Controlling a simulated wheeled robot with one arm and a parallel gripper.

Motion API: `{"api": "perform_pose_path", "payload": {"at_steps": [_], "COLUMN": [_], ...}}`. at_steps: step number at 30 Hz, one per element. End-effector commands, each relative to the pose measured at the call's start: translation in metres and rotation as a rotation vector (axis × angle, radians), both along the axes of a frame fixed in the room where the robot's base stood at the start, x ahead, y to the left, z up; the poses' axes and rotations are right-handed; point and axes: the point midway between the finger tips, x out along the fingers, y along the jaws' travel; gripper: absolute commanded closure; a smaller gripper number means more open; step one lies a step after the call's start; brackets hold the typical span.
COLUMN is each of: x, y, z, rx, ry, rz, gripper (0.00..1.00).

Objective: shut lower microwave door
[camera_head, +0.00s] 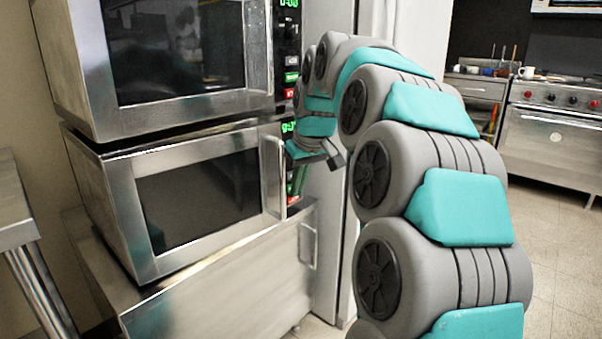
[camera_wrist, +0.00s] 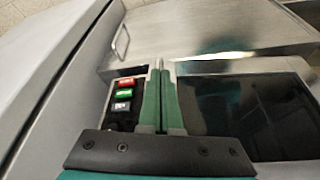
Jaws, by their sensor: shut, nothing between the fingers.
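The lower microwave (camera_head: 130,200) sits under a second, like one. Its steel door (camera_head: 125,205) has a dark window (camera_head: 200,195) and an upright bar handle (camera_head: 273,180) on the right. The door looks flush or nearly flush with the body; I cannot tell if a small gap is left. My gripper (camera_head: 293,151) is shut and empty, in front of the control panel just right of the handle. In the wrist view, my gripper (camera_wrist: 160,68) has its fingers together between the panel buttons (camera_wrist: 123,93) and the door window (camera_wrist: 235,103). Contact is unclear.
The upper microwave (camera_head: 85,60) is directly above and looks shut. A steel cabinet (camera_head: 240,285) with a handle (camera_head: 308,245) is below. A tall pale panel (camera_head: 328,210) stands close on the right. A steel table (camera_head: 15,205) is at left. Open floor and a range (camera_head: 555,135) lie far right.

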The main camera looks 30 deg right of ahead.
Motion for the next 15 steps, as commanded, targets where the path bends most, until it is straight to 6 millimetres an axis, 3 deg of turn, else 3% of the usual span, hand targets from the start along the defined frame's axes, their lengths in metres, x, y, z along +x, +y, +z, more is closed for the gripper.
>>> {"api": "perform_pose_path", "payload": {"at_steps": [2, 15], "x": [0.002, 0.038], "y": [0.000, 0.001], "z": [-0.008, -0.005], "rx": [0.001, 0.000], "ry": [0.003, -0.001], "rz": [0.000, 0.001], "gripper": [1.00, 1.00]}}
